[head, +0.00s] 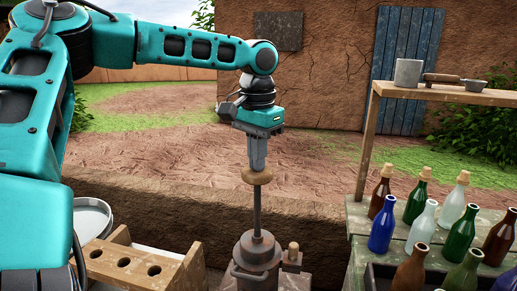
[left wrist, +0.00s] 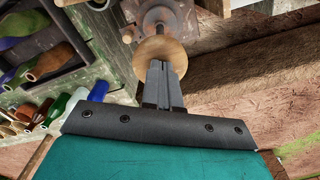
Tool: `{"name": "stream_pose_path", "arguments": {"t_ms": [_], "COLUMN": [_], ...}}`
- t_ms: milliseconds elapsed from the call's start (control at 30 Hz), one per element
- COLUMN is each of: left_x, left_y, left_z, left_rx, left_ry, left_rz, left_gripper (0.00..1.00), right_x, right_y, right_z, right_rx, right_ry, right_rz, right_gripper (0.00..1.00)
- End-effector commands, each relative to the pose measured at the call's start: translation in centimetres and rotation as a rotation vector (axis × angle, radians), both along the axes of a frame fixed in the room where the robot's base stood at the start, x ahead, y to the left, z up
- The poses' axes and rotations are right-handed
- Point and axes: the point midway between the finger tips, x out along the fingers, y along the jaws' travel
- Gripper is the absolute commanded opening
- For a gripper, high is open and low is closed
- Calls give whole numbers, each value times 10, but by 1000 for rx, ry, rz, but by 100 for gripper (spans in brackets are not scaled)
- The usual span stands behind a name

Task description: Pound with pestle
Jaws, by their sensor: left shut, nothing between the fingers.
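The pestle is an upright dark rod (head: 257,212) with a round wooden knob (head: 256,177) on top. Its lower end goes into a brown metal mortar (head: 258,252) at the bottom centre of the head view, so its tip is hidden. My left gripper (head: 257,166) points straight down over the knob, fingers shut and empty, with the tips at or just above its top; I cannot tell whether they touch. The left wrist view shows the shut fingers (left wrist: 157,68) against the knob (left wrist: 160,54), with the mortar (left wrist: 158,18) beyond. My right gripper is not in view.
A wooden rack with holes (head: 125,263) stands left of the mortar, near a pale round vessel (head: 92,217). Several coloured bottles (head: 422,222) crowd the bench at right, below a shelf (head: 450,93) with a grey cup (head: 408,72). A mud wall (head: 190,205) runs behind.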

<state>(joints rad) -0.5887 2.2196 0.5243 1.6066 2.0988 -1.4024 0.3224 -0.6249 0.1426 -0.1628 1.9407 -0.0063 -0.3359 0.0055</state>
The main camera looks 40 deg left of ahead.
Motion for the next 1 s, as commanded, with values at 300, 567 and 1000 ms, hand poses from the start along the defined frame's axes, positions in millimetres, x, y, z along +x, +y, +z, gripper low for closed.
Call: {"name": "stream_pose_path", "arguments": {"t_ms": [300,567,1000], "left_x": [-1,-1,-1], "left_y": [0,0,0], "left_z": [-43,-75,-129], "left_rx": [-1,0,-1], "left_ry": [5,6,6], "left_rz": [-1,0,0], "left_gripper": [0,0,0], "right_x": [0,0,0], "right_y": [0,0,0], "right_z": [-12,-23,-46], "right_rx": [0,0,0], "right_ry": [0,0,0], "right_rz": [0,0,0], "right_gripper": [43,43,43]}}
